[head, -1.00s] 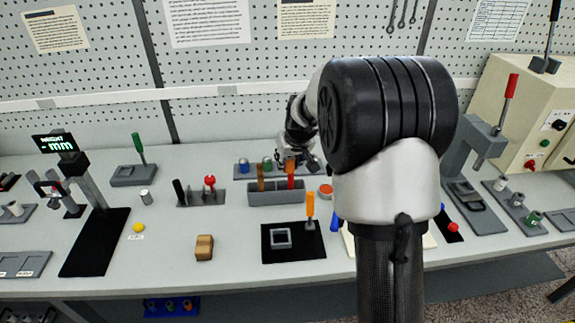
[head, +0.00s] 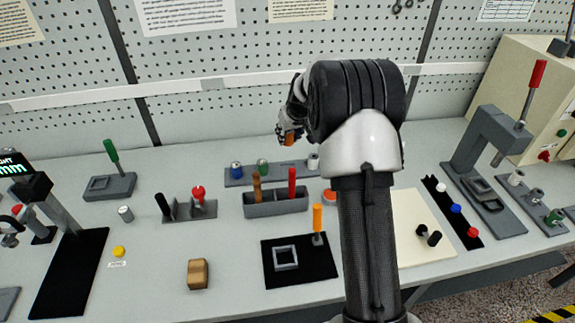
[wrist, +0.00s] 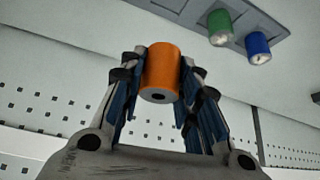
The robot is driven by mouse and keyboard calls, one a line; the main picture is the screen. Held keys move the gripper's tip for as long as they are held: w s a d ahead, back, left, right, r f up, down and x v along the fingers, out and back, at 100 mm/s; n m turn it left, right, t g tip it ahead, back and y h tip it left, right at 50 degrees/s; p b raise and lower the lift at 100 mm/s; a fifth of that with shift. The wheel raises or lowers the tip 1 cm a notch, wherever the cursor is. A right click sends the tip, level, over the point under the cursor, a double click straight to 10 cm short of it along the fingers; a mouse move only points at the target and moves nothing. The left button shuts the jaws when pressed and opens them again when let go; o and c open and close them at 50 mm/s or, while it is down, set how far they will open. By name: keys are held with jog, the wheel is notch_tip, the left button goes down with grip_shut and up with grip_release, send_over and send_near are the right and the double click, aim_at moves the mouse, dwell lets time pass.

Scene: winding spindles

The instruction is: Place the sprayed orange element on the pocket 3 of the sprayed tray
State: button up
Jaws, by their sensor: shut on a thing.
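My gripper (head: 289,137) is shut on the orange element (head: 289,139), a short cylinder. In the wrist view the orange element (wrist: 160,73) sits between the two fingers, its dark-holed end toward the camera. The grey tray (head: 284,172) lies at the back of the bench, with a blue element (head: 237,170) and a green element (head: 262,166) in its left part. A pale element (head: 313,162) shows at its right end, partly hidden by my arm. The gripper is raised clear of the tray. Pocket numbers cannot be read.
A grey bin (head: 275,204) with brushes stands just in front of the tray. A black mat (head: 300,268) with a square frame and an orange-handled tool is nearer. A rack (head: 190,210) stands left. The pegboard wall (head: 200,115) is behind. My arm covers the tray's right side.

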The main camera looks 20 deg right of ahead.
notch_tip(320, 180, down, 12)
jog(key=b, duration=0.3)
jog(key=shift+w, duration=0.1)
jog(key=shift+f, duration=0.2)
jog(key=o, duration=1.2)
jog(key=shift+c, duration=0.2)
